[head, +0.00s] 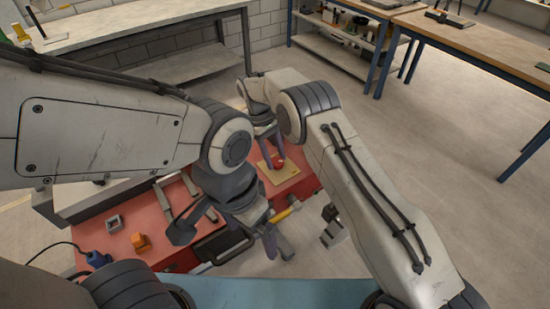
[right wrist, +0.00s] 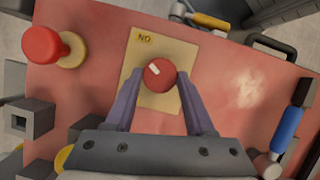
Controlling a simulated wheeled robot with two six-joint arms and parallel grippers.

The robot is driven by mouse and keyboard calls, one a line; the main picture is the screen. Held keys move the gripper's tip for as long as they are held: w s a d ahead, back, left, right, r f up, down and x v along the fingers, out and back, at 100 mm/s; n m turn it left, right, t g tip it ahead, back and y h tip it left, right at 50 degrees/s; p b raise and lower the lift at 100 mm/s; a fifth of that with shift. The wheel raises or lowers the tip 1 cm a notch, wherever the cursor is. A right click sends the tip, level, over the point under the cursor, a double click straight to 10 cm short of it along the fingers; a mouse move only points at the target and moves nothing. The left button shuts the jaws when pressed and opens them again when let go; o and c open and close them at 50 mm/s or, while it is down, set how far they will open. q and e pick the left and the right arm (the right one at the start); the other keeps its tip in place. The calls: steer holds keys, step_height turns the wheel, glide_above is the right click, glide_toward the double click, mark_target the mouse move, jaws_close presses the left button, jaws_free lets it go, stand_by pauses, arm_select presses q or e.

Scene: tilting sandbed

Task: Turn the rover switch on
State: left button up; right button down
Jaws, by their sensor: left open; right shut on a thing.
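The rover switch is a red round knob (right wrist: 160,75) on a tan plate (right wrist: 158,103), with a short white mark on the knob pointing to the upper left in the right wrist view. Letters reading "NO" in that view, likely "ON" upside down, stand on the plate above left of the knob. The knob also shows in the head view (head: 278,162). My right gripper (right wrist: 160,83) is shut on the knob, one finger on each side.
Workbenches stand behind.

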arm_select(q)
steer(key=shift+f, duration=0.2)
arm_select(e)
steer(key=shift+w+d+m+y, duration=0.15)
steer(key=shift+m+y, duration=0.25)
steer(key=shift+m, duration=0.6)
steer(key=shift+c, duration=1.3)
jaws_free()
